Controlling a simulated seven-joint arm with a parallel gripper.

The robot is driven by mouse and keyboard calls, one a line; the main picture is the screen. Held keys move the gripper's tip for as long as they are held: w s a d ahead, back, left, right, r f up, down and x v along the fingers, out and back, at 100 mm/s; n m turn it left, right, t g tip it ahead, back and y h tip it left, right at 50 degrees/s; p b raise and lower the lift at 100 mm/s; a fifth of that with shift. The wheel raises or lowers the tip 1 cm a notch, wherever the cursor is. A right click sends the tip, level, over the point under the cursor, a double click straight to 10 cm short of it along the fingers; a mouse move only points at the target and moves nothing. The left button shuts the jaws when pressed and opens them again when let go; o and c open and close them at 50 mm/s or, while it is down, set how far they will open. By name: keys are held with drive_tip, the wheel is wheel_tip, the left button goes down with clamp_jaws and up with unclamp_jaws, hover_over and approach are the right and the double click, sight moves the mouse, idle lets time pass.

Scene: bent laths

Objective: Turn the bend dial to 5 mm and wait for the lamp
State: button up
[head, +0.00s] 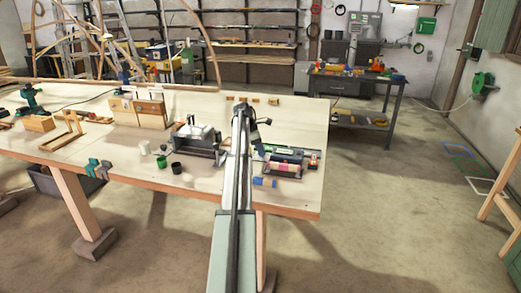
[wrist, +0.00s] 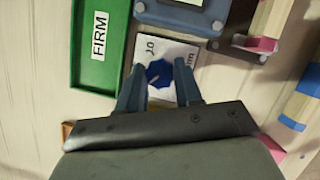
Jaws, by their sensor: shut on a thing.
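The bend dial (wrist: 160,75) is a small dark blue knob with a pale pointer mark, on a white scale plate (wrist: 188,50) in the wrist view. The plate's print is partly hidden, and I can read only part of a number and "mm". My gripper (wrist: 161,68) has a finger on each side of the dial and is shut on it. In the head view my gripper (head: 258,130) is at the bench's right part, and the dial cannot be made out there. I cannot make out the lamp or whether it is lit.
A green tray (wrist: 77,60) labelled FIRM lies left of the dial in the wrist view. A blue-grey framed device (wrist: 150,12) stands just above it. On the bench (head: 300,210) are a grey machine (head: 200,145), small cups and wooden blocks.

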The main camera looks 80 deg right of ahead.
drive_tip(key=c, duration=0.5)
drive_tip(key=shift+o, duration=0.2)
drive_tip(key=m+y, duration=0.1)
drive_tip(key=m, duration=0.3)
drive_tip(key=shift+w+d+g+y, duration=0.1)
drive_tip(key=shift+d+g+y, duration=0.1)
drive_tip(key=shift+g+y, duration=0.15)
drive_tip(key=m+y, duration=0.2)
drive_tip(key=m, duration=0.3)
drive_tip(key=shift+m, duration=0.3)
drive_tip(key=shift+t, duration=0.45)
drive_tip(key=o, duration=1)
